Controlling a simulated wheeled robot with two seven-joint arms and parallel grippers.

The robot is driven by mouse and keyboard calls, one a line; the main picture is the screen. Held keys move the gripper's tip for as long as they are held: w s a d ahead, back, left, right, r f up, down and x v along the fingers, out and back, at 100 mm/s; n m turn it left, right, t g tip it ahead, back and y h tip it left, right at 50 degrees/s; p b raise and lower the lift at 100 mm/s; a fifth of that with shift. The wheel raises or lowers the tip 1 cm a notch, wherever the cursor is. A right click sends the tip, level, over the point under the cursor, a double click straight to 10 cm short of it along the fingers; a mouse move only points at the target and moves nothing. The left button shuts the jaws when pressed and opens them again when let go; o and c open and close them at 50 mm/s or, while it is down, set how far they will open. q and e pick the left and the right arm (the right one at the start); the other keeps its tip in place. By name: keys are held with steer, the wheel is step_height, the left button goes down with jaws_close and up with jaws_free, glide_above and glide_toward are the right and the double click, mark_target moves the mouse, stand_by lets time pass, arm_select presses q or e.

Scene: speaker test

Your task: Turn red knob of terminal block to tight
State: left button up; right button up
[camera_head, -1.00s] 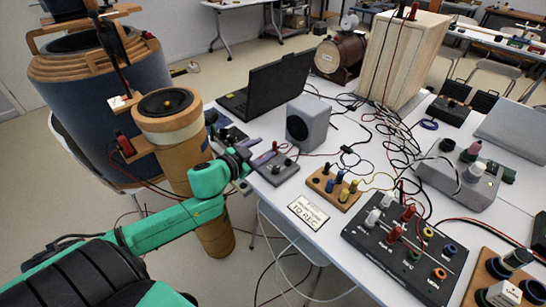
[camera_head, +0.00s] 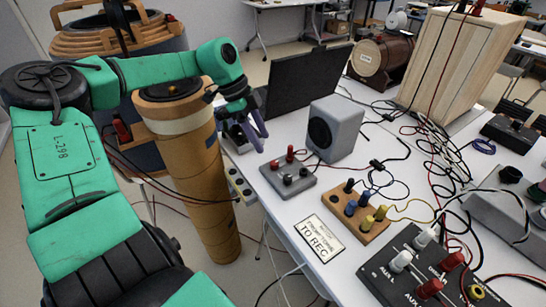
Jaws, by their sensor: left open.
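The small grey terminal block (camera_head: 287,180) sits near the table's left edge, with two red knobs, one at the back (camera_head: 290,153) and one at the left (camera_head: 274,165), and dark knobs beside them. I cannot tell how tight the knobs are. My left gripper (camera_head: 256,136) is open, with purple fingers, above the table's left edge, to the upper left of the block and apart from it. Its fingers point down and right, and I see nothing between them. My right gripper is not in view.
A wooden board (camera_head: 358,215) with coloured posts and a black panel (camera_head: 395,272) are nearer. Cables cover the right. A tall cylinder (camera_head: 203,175) stands left of the table.

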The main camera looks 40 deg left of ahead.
mark_target(274, 162)
arm_select(q)
steer(key=b+x, duration=0.1)
steer(key=x, duration=0.7)
steer(key=shift+w+d+f, duration=0.1)
jaws_close()
